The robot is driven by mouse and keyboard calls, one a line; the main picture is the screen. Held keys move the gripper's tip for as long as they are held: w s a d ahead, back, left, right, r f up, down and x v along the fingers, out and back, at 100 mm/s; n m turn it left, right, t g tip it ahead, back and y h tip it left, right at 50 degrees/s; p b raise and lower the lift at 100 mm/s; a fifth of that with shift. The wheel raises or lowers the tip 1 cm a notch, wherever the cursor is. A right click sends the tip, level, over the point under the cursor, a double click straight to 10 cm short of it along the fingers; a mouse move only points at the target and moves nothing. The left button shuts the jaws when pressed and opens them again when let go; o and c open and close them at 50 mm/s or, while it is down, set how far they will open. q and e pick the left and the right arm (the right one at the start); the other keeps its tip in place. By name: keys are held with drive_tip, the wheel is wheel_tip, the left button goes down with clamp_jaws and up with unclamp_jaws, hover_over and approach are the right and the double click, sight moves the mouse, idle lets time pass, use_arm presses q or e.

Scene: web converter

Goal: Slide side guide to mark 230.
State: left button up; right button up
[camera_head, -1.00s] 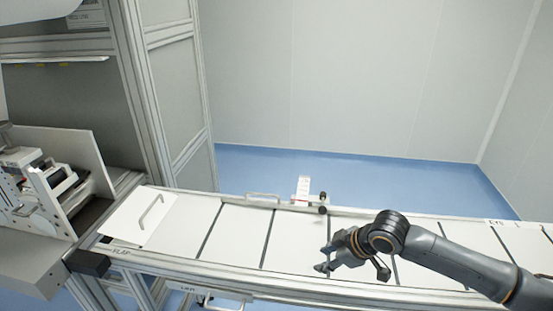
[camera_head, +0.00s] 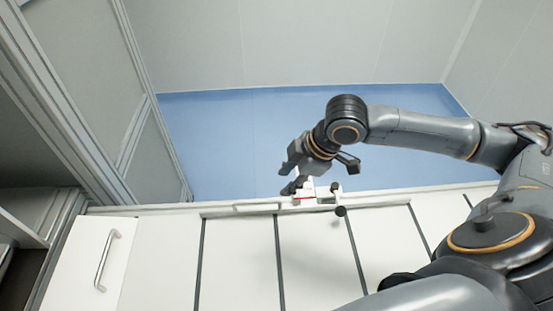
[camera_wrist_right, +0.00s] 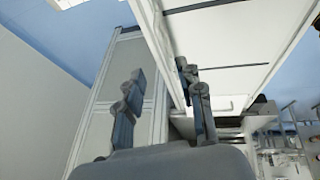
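The side guide (camera_head: 256,206) is a pale bar along the far edge of the white segmented bed. To its right a small white scale plate (camera_head: 307,186) with a red pointer stands on the far rail, with black knobs (camera_head: 340,211) beside it. The scale's numbers are too small to read. My right gripper (camera_head: 287,180) is just above and left of the scale plate, partly overlapping it in the head view. Its fingers are apart and empty, as the right wrist view (camera_wrist_right: 160,72) also shows. Whether it touches the plate cannot be told. My left gripper is out of view.
A white panel with a metal handle (camera_head: 106,260) lies at the bed's left end. A framed cabinet (camera_head: 85,120) rises on the left. Beyond the far rail there is open blue floor (camera_head: 220,130) up to the grey wall.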

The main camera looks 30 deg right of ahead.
sight(268, 201)
drive_tip(key=p+x, duration=0.1)
drive_tip(key=x, duration=1.1)
drive_tip(key=shift+s+a+p, duration=0.1)
drive_tip(key=shift+s+p, duration=0.05)
drive_tip(key=shift+p, duration=0.2)
drive_tip(key=shift+f, duration=0.4)
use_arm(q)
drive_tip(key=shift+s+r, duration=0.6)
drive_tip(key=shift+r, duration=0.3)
use_arm(e)
drive_tip(key=shift+w+a+f, duration=0.15)
drive_tip(key=shift+w+f, duration=0.05)
drive_tip(key=shift+f, duration=0.1)
clamp_jaws()
